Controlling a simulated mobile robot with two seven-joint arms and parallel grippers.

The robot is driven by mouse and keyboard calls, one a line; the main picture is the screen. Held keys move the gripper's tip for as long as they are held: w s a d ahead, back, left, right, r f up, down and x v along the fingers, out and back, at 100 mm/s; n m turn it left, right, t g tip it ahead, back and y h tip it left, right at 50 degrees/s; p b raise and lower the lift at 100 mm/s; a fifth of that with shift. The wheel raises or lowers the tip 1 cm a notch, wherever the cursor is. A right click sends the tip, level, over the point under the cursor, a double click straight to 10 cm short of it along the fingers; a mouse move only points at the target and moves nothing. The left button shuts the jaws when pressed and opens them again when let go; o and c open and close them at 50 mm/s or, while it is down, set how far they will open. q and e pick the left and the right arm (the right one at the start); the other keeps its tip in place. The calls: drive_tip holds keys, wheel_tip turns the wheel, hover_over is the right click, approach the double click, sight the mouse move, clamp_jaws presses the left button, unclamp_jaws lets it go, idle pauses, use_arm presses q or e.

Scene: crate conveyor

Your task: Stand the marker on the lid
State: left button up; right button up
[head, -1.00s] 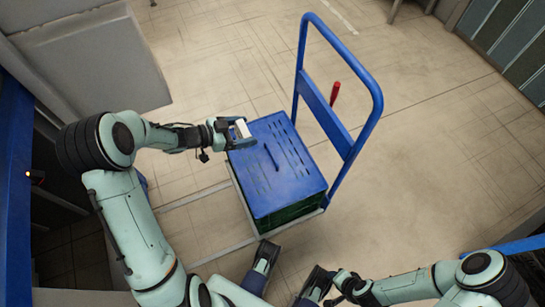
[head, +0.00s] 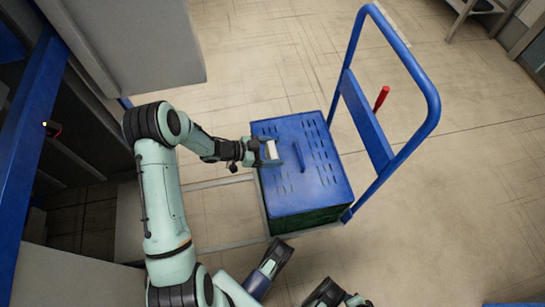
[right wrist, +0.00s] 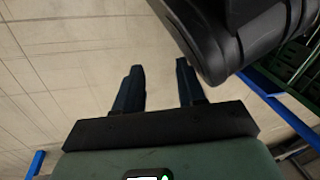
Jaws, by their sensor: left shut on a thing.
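The blue slotted lid (head: 318,178) covers a dark green crate (head: 312,217) on a trolley. A raised blue bar (head: 299,157) shows near the middle of the lid. My left gripper (head: 268,152) is over the lid's left edge, shut on a small white object (head: 271,148) that I take to be the marker. The fingers hide part of it. I cannot tell whether it touches the lid. My right gripper (right wrist: 160,70) is open and empty in the right wrist view, with bare floor between its fingers.
A grey cabinet (head: 150,45) stands at the upper left. Open floor (head: 450,220) lies to the right.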

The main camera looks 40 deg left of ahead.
sight(267, 156)
use_arm(q)
drive_tip(key=shift+f+b, duration=0.5)
drive_tip(key=shift+f, duration=1.3)
use_arm(e)
drive_tip(key=shift+s+d+f+g, duration=0.1)
drive_tip(key=shift+s+f+g, duration=0.15)
drive_tip(key=shift+s+f, duration=0.35)
drive_tip(key=shift+s+d+f+g, duration=0.1)
drive_tip(key=shift+s+f+g, duration=0.25)
drive_tip(key=shift+s, duration=0.35)
use_arm(q)
drive_tip(key=shift+f, duration=0.15)
drive_tip(key=o, duration=0.9)
use_arm(e)
drive_tip(key=shift+s+f, duration=0.1)
use_arm(q)
drive_tip(key=shift+a+r, duration=0.1)
drive_tip(key=shift+r, duration=0.15)
drive_tip(key=p+v, duration=0.3)
drive_tip(key=v, duration=0.9)
use_arm(e)
drive_tip(key=w+a+r+t, duration=0.1)
drive_tip(key=w+r+t, duration=0.1)
drive_tip(key=w+r, duration=0.3)
drive_tip(key=shift+w+r+t, duration=0.3)
drive_tip(key=shift+w+r, duration=0.05)
drive_tip(key=shift+w, duration=0.45)
